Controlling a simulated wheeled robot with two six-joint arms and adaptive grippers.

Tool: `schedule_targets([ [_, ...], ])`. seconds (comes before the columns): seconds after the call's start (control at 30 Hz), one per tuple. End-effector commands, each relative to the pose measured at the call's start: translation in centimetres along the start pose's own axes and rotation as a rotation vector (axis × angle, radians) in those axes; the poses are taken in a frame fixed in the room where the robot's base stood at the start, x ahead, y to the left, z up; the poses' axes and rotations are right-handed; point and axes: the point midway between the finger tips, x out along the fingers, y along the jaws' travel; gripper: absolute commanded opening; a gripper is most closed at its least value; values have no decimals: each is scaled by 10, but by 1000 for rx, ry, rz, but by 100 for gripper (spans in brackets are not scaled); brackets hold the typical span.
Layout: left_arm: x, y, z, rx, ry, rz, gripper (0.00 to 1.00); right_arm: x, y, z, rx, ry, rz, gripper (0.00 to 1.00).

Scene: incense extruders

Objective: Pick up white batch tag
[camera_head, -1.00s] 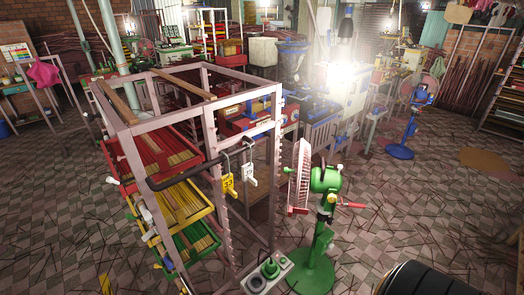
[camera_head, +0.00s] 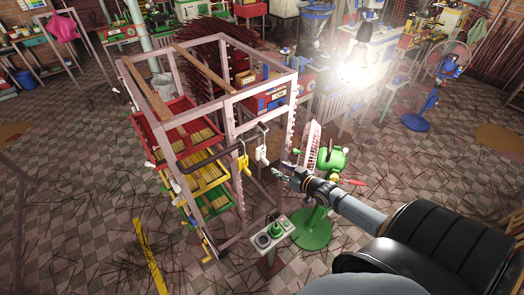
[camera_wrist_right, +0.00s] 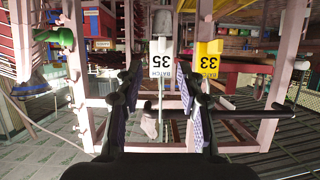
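The white batch tag (camera_head: 261,153) hangs from a hook on the rack's front side in the head view, just right of the yellow tag (camera_head: 243,161). In the right wrist view the white tag (camera_wrist_right: 161,61) reads "35" and "BATCH" upside down, with the yellow tag (camera_wrist_right: 208,58) reading "33" beside it. My right gripper (camera_head: 283,170) is right of the white tag and apart from it. In the wrist view its fingers (camera_wrist_right: 158,84) are spread, empty, with the white tag ahead between them. My left gripper is not in view.
The pinkish metal rack (camera_head: 262,83) holds red, yellow and green trays on its left side. A dark bar (camera_head: 205,158) juts along its front. A green fan (camera_head: 329,160) stands close to my right gripper, and a control box (camera_head: 273,235) stands below. Tiled floor lies open at the left.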

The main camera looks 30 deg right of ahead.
Motion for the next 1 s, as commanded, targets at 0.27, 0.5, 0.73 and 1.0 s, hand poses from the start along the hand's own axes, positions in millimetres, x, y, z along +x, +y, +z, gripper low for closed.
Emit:
schedule_targets([
  [0.27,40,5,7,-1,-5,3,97,43,0,4,3,3,1,38],
  [0.5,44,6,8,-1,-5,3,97,58,-2,-2,5,5,1,38],
  [0.73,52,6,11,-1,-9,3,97,93,-3,-5,3,2,1,38],
  [1.0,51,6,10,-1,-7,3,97,96,-3,-6,0,0,0,38],
])
